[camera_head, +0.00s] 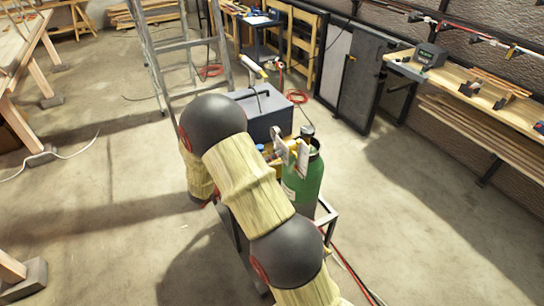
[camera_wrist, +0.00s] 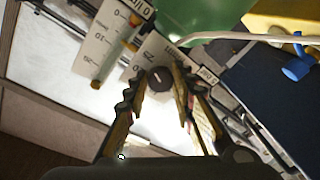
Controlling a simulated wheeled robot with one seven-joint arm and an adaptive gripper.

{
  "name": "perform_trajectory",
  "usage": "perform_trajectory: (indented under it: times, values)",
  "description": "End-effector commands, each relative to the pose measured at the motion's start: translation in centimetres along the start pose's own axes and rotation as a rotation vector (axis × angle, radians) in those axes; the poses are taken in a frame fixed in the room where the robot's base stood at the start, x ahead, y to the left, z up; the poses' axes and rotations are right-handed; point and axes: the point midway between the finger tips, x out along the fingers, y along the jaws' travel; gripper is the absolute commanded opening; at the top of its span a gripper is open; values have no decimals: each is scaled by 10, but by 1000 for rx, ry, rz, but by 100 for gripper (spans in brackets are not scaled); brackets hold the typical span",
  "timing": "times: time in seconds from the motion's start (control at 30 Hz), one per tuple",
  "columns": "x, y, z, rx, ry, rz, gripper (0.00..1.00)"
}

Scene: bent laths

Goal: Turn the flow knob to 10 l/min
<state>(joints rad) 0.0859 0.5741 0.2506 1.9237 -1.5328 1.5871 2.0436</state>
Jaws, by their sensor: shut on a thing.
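In the wrist view a small dark round knob (camera_wrist: 159,80) with a short pale mark sits on a white plate printed with numbers. My gripper (camera_wrist: 159,84) is shut on the knob, one finger on each side of it. The mark's exact setting cannot be read. A second white scale plate (camera_wrist: 93,47) next to it bears numbers and a clear tube (camera_wrist: 112,62) with a yellowish lower part. The float's level is unclear. The green gas cylinder (camera_head: 304,184) stands behind my arm in the head view; its green surface also fills the top of the wrist view (camera_wrist: 205,20). My arm hides the knob in the head view.
A grey box (camera_head: 262,112) stands just behind the cylinder, and a ladder (camera_head: 180,45) is at the back left. A workbench (camera_head: 490,90) runs along the right wall. Red hoses (camera_head: 345,262) lie on the floor at the front. The floor on the right is clear.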

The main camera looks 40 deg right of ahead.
Motion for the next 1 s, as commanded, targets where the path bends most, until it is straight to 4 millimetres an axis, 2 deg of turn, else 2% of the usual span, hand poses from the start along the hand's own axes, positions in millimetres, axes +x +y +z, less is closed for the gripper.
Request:
perform_trajectory:
  times: [0.17,0.53,0.77,1.0]
  values:
    - [0,-1,0,0,0,-2,0]
    - [0,0,0,-62,-5,-6,0]
    - [0,0,0,-215,-19,-18,0]
    - [0,1,-2,-439,-36,-34,0]
